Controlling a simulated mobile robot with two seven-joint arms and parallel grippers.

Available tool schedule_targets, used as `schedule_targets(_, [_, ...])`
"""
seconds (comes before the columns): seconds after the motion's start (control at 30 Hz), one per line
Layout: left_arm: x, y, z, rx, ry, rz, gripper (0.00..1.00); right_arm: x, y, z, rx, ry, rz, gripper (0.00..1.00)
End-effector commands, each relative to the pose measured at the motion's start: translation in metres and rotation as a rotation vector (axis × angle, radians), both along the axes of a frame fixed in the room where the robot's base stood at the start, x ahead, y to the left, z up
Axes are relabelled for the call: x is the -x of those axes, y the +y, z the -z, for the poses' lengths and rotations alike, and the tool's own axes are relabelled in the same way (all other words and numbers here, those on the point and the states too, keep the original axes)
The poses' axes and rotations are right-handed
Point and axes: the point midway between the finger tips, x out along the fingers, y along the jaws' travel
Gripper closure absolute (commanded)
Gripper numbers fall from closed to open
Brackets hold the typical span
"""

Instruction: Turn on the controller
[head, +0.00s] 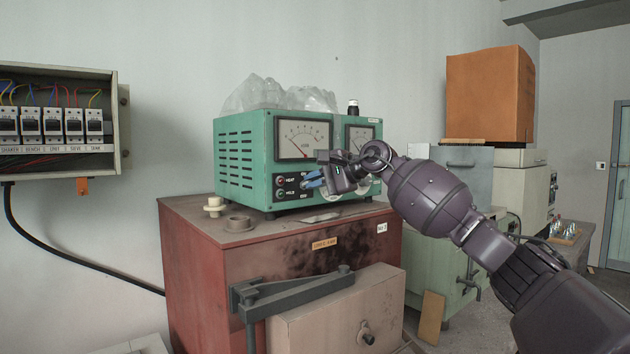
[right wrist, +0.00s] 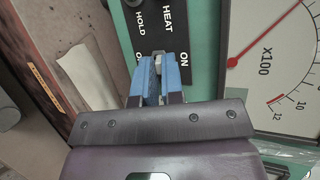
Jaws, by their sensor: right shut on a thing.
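The controller (head: 240,157) is a green box with two dial meters, standing on a red cabinet. Its black switch panel (head: 291,185) carries HEAT and HOLD rows, and it also shows in the right wrist view (right wrist: 150,22). My right gripper (head: 313,180) is at the right part of this panel. In the right wrist view its blue fingers (right wrist: 158,78) are shut on a small pale switch lever (right wrist: 159,61) beside the ON lettering. It appears to be the HEAT switch. The fingers hide much of the lever, so its position is unclear. My left gripper is out of view.
A clear plastic bag (head: 262,94) and a small dark jar (head: 353,106) are on the controller. A breaker box (head: 123,125) hangs at left.

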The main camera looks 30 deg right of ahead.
Motion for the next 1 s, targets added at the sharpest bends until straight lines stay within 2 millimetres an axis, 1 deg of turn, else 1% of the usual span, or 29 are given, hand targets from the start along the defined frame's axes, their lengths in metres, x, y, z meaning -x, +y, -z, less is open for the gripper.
schedule_targets(0.1, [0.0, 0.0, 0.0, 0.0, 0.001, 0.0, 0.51, 0.0, 0.0, 0.001, -0.001, 0.001, -0.001, 1.0])
schedule_targets(0.13, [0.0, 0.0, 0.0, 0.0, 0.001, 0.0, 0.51, 0.0, 0.0, 0.001, -0.001, 0.001, -0.001, 0.9])
schedule_targets(0.2, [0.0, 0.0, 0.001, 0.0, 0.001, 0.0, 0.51, 0.0, 0.0, 0.0, -0.001, 0.001, -0.001, 0.81])
schedule_targets(0.47, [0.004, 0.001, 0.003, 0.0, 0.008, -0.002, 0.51, 0.0, 0.0, 0.0, 0.0, 0.0, 0.0, 0.81])
schedule_targets(0.57, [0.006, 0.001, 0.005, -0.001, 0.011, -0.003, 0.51, 0.004, -0.003, -0.001, 0.001, -0.001, 0.001, 0.81])
schedule_targets(0.67, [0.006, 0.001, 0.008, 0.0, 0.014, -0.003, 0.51, 0.012, -0.008, -0.004, 0.002, -0.001, 0.002, 0.81])
schedule_targets(1.0, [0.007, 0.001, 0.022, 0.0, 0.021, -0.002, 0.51, 0.062, -0.035, -0.022, 0.003, 0.001, 0.002, 0.81])
